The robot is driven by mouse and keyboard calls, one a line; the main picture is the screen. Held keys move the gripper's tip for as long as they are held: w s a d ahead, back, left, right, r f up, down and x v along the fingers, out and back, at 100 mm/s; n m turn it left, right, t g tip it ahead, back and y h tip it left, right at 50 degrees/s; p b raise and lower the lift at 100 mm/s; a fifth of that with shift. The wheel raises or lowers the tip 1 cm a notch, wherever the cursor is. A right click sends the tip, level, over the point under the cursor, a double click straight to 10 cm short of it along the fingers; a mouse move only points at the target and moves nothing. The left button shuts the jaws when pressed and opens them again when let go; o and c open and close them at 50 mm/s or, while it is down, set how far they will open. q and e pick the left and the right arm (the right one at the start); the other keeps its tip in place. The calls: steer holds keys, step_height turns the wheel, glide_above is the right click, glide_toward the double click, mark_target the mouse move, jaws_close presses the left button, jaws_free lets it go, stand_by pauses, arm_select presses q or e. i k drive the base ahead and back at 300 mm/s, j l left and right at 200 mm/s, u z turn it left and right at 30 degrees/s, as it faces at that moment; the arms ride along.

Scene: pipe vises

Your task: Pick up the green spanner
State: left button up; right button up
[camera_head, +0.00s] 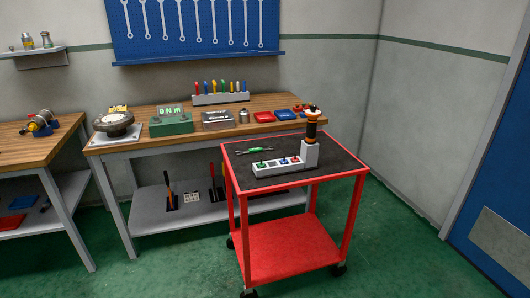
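A small spanner with a green middle and grey ends, the green spanner (256,150), lies flat on the dark top of the red cart (296,181). It is near the cart's back left part, behind a light grey block (272,170) that holds small green, blue and red pieces. The spanner looks unobstructed from above. Neither of my grippers shows in the head view.
An orange and black tool (312,127) stands upright in a grey holder at the cart's right. A wooden workbench (146,139) behind bears a green torque box (170,122), a dial and small trays. Spanners hang on a blue board (190,50). Green floor is clear at front left.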

mark_target(259, 149)
steer(key=i+j+z, duration=0.1)
steer(key=z, duration=0.6)
steer(key=i+j+z, duration=0.25)
steer(key=j+z, duration=0.25)
steer(key=j, duration=0.2)
steer(key=i+j+z, duration=0.1)
steer(key=j+z, duration=0.15)
steer(key=j, duration=0.15)
steer(key=j+z, duration=0.25)
steer(key=j, duration=0.15)
steer(key=i, duration=0.05)
